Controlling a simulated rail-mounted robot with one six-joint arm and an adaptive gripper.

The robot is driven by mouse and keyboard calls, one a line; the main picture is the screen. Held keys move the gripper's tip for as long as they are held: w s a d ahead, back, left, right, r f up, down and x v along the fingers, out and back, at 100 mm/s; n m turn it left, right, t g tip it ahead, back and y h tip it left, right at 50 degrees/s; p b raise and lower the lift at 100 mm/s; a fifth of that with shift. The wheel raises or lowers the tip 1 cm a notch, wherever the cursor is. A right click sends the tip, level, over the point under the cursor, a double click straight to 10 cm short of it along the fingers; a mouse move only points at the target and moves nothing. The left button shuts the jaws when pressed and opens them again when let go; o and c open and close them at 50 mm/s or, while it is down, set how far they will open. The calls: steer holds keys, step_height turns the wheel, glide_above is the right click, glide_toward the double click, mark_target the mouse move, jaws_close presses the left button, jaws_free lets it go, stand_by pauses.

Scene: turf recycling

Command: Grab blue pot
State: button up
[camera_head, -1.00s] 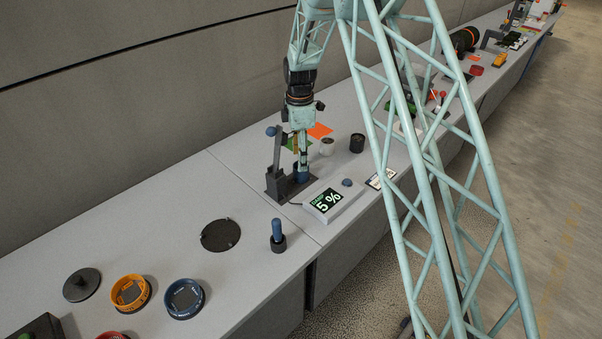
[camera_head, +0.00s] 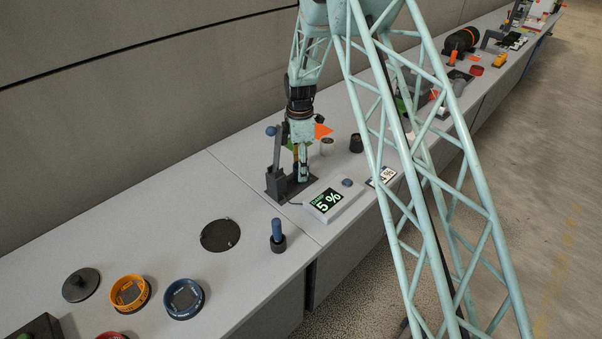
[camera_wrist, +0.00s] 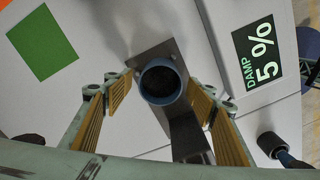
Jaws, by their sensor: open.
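The blue pot (camera_wrist: 160,82) is a small round cup with a dark inside, seen from above in the wrist view. It stands on a dark metal plate (camera_wrist: 148,58) belonging to the lever device. My gripper (camera_wrist: 165,95) is open, with its yellow ribbed fingers to the left and right of the pot and a gap on each side. In the head view my gripper (camera_head: 302,178) points down over the plate, and the pot is largely hidden behind its fingers.
The lever (camera_head: 277,155) with a blue knob stands close left of my gripper. A display box (camera_head: 329,202) reading 5 % sits to the right. A green square (camera_wrist: 42,43) lies nearby. A blue-handled peg (camera_head: 278,235) and a dark round plate (camera_head: 220,236) are nearer the camera.

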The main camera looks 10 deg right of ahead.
steer(key=shift+c, duration=0.2)
stand_by(0.3)
steer(key=c, duration=1)
steer(key=shift+r, duration=0.1)
steer(key=shift+r, duration=1.5)
steer(key=shift+s+r, duration=0.1)
steer(key=shift+r, duration=0.15)
steer(key=s, duration=0.5)
steer(key=s+d+r, duration=0.1)
steer(key=s, duration=0.4)
steer(key=s+d, duration=0.1)
steer(key=s, duration=0.4)
steer(key=shift+s+r, duration=0.2)
steer(key=shift+s, duration=0.15)
